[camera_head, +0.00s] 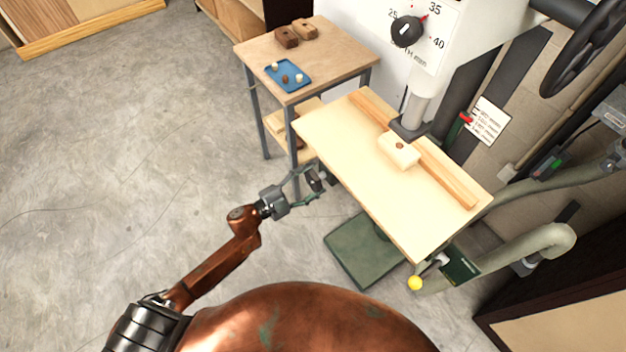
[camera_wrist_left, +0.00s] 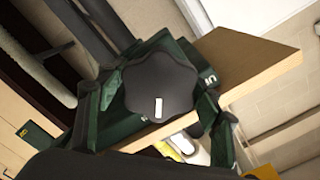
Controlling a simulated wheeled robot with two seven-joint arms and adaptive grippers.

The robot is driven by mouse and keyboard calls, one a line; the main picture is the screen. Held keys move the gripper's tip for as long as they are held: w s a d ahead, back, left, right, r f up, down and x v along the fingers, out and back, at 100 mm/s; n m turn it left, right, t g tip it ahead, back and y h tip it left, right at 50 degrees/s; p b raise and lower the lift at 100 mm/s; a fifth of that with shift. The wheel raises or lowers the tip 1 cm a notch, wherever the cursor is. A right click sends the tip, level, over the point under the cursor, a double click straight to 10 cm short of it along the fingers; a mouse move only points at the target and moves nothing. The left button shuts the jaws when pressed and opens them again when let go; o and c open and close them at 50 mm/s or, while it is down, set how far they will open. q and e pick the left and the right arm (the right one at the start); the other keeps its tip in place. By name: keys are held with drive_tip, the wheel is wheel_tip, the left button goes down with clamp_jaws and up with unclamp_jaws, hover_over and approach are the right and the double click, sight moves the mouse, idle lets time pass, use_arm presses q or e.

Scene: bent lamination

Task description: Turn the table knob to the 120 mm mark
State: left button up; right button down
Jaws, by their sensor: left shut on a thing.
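The table knob (camera_wrist_left: 158,88) is black and lobed with a white mark, at the centre of the left wrist view. In the head view the knob (camera_head: 315,182) is a small dark shape at the near left edge of the machine's work table (camera_head: 340,150). My left gripper (camera_head: 308,184) is shut on the knob; its green fingers (camera_wrist_left: 210,110) stand on both sides of it in the wrist view. A white mm scale (camera_head: 487,122) stands behind the table, with a red pointer (camera_head: 465,118) near its upper lines. Its small print is hard to read. My right gripper is not in view.
A wooden block (camera_head: 400,150) and a fence strip (camera_head: 450,178) are on the work table under the spindle. A side table (camera_head: 325,62) holds a blue tray (camera_head: 300,85) and brown blocks. A yellow ball handle (camera_head: 415,283) sticks out at the near corner. The floor at left is clear.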

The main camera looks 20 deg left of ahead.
use_arm(q)
drive_tip(key=shift+w+r, duration=0.2)
drive_tip(key=shift+r, duration=0.4)
drive_tip(key=o, duration=1.1)
drive_tip(key=shift+s+f, duration=0.1)
drive_tip(key=shift+f, duration=0.05)
drive_tip(key=shift+a+f, duration=0.1)
drive_tip(key=shift+f, duration=0.05)
drive_tip(key=v, duration=1.2)
